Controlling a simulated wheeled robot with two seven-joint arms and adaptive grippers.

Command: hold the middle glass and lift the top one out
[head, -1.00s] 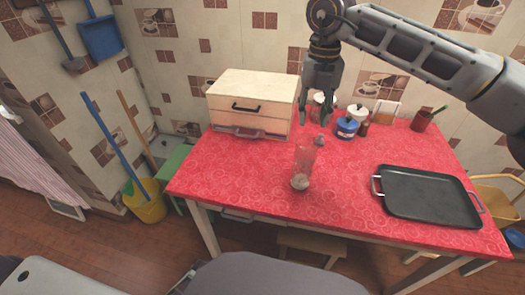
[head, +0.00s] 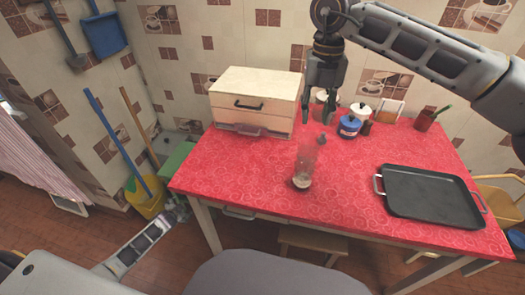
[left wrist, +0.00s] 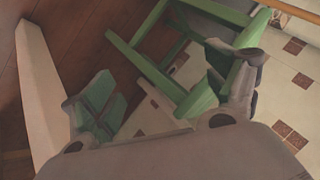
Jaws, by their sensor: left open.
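A stack of clear glasses (head: 305,166) stands on the red table (head: 240,178), near its front edge left of the middle. It is see-through, so the separate glasses are hard to tell apart. A small grey piece shows at its top end. My right gripper (head: 317,119) points down above and behind the stack, with its fingers apart and nothing between them. My left gripper (head: 180,207) is low beside the table's left front corner, well away from the glasses. In the left wrist view its fingers (left wrist: 165,95) are spread and empty.
A black tray (head: 430,195) lies at the right. A green stool (left wrist: 190,100) and yellow bucket (head: 150,205) are near my left gripper. The table's front left is clear.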

